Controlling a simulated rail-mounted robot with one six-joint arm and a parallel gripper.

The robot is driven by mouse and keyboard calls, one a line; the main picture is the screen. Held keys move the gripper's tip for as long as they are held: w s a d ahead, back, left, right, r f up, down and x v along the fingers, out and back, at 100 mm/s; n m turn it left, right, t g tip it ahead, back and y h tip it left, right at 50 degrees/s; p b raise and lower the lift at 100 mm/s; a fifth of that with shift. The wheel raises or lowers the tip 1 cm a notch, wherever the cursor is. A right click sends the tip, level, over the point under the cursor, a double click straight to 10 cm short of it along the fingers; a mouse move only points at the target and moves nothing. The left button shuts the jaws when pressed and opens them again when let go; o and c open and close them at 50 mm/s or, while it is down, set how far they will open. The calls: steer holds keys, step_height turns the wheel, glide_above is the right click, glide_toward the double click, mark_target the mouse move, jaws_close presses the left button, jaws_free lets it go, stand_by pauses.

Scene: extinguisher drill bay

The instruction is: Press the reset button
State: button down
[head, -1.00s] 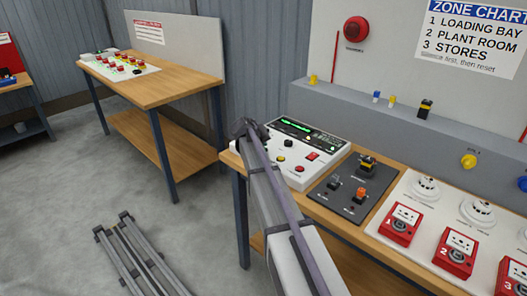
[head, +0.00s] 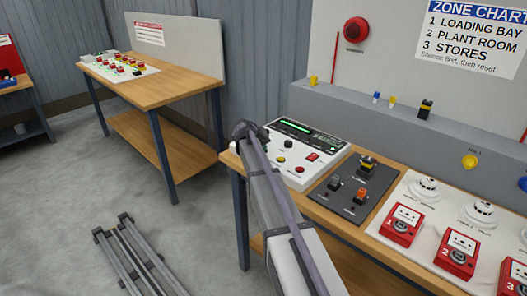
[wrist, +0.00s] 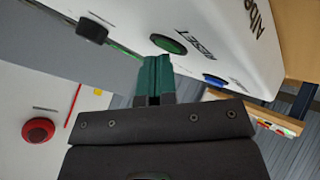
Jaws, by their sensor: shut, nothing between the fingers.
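The reset button is a dark green round button (wrist: 168,44) in a dark ring, with the word RESET printed beside it on the white panel (wrist: 222,22) in the wrist view. My gripper (wrist: 156,58) has green fingers held together with nothing between them. Its tips point at the panel just below the green button in the picture; I cannot tell whether they touch it. In the head view the white panel (head: 322,147) stands on the bench, and my arm covers its left edge. The green button and my fingertips cannot be made out there.
A blue button (wrist: 214,80) and a black knob (wrist: 92,30) flank the green button. Yellow (head: 281,158) and red (head: 299,169) buttons sit lower on the panel. A dark switch plate (head: 352,186) and red call points (head: 401,224) stand to the right.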

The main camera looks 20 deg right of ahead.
steer(key=shift+r+p, duration=0.8)
steer(key=shift+p, duration=0.05)
step_height(320, 180, up, 5)
steer(key=p, duration=0.5)
steer(key=shift+r, duration=0.15)
stand_by(0.5)
steer(key=s+a+f+g+y, duration=0.1)
steer(key=s+a+y, duration=0.1)
steer(key=s+a, duration=0.5)
steer(key=s+a+f+n+g+y, duration=0.1)
steer(key=s+a, duration=0.7)
steer(key=s, duration=0.9)
steer(key=s+a+f+n+g+y, duration=0.1)
steer(key=s+a+f+g+y, duration=0.2)
steer(key=s+a, duration=0.5)
steer(key=s+y, duration=0.1)
steer(key=s, duration=0.3)
steer(key=shift+f+y, duration=0.25)
steer(key=shift+y, duration=0.15)
